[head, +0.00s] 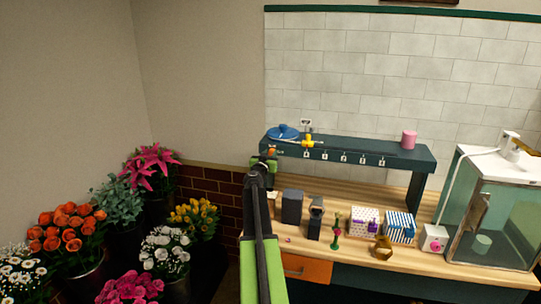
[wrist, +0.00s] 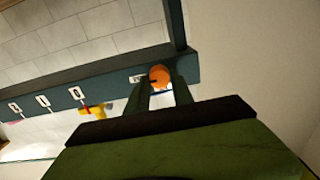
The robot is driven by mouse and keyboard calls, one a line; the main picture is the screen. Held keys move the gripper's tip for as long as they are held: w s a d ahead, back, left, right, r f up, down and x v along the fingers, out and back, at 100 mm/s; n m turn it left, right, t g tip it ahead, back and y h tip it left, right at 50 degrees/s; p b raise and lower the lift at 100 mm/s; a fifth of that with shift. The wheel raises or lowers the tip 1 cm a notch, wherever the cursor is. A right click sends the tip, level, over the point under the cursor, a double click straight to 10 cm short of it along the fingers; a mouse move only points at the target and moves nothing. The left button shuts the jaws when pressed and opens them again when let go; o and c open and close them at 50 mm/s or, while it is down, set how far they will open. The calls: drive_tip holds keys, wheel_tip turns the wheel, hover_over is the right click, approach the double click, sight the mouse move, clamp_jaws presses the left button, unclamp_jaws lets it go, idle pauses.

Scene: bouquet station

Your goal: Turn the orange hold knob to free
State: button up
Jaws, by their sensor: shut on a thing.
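The orange hold knob (wrist: 159,76) is on the front of the dark teal shelf rail, at its end, in the wrist view. It has a dark mark across its face. The two dark fingers of my gripper (wrist: 161,90) reach up to it, one on each side, and are shut on it. In the head view the knob (head: 271,152) is a small orange spot at the left end of the shelf, just above my gripper (head: 265,163). My arm hides part of that end. A small white label (wrist: 137,78) sits beside the knob; I cannot read it.
The teal shelf (head: 400,156) carries a blue round item (head: 283,132), a yellow fitting (head: 308,142) and a pink cylinder (head: 409,139). Several white tags line its front. Boxes (head: 365,219) and a glass tank (head: 490,215) stand on the wooden counter. Flower buckets stand at left.

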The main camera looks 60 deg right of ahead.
clamp_jaws()
drive_tip(key=shift+w, duration=0.15)
drive_tip(key=shift+n, duration=0.3)
drive_tip(key=n, duration=0.3)
drive_tip(key=shift+a+n, duration=0.1)
drive_tip(key=shift+n, duration=0.2)
drive_tip(key=n, duration=0.4)
drive_tip(key=shift+f+n, duration=0.1)
drive_tip(key=shift+n, duration=0.2)
drive_tip(key=n, duration=0.4)
drive_tip(key=shift+f+n, duration=0.1)
drive_tip(key=shift+n, duration=2.4)
